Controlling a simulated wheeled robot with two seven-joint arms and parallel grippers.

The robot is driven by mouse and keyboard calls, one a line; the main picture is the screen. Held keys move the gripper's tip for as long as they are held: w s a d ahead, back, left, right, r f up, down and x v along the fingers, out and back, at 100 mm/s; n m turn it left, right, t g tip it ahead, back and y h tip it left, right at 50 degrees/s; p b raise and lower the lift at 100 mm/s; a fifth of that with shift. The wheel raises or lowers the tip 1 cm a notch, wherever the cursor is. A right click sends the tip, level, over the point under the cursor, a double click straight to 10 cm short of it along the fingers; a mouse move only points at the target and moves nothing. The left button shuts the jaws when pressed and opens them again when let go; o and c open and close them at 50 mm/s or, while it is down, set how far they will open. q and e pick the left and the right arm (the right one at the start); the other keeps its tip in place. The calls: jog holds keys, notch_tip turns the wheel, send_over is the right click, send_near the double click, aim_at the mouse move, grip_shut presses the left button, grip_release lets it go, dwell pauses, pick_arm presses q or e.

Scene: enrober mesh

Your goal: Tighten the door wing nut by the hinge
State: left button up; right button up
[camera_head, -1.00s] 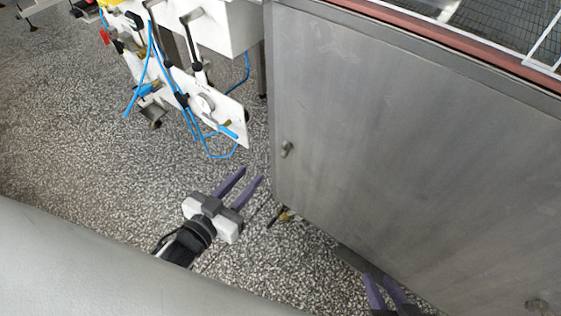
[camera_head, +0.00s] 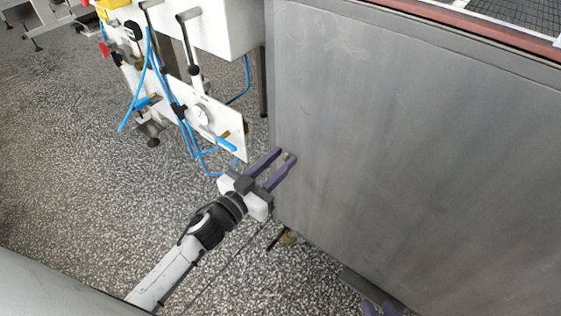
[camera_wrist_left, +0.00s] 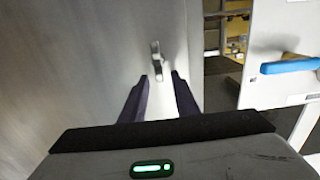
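A small metal wing nut (camera_head: 288,156) stands out from the left edge of the grey steel door (camera_head: 400,150). It also shows in the left wrist view (camera_wrist_left: 156,62), roughly upright, just beyond my fingertips. My left gripper (camera_head: 286,154) is open, with its purple fingers pointing at the nut. In the left wrist view its fingertips (camera_wrist_left: 160,76) are on either side below the nut, with the nut not clamped. No hinge can be made out.
A white machine (camera_head: 225,30) with blue hoses and a hanging white panel (camera_head: 215,120) stands left of the door. A blue handle (camera_wrist_left: 290,66) shows in the left wrist view. Speckled floor (camera_head: 90,150) is open at left.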

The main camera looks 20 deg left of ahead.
pick_arm(q)
jog(key=shift+w+d, duration=0.1)
jog(key=shift+w, duration=0.1)
grip_shut()
pick_arm(e)
jog(key=shift+w+r, duration=0.2)
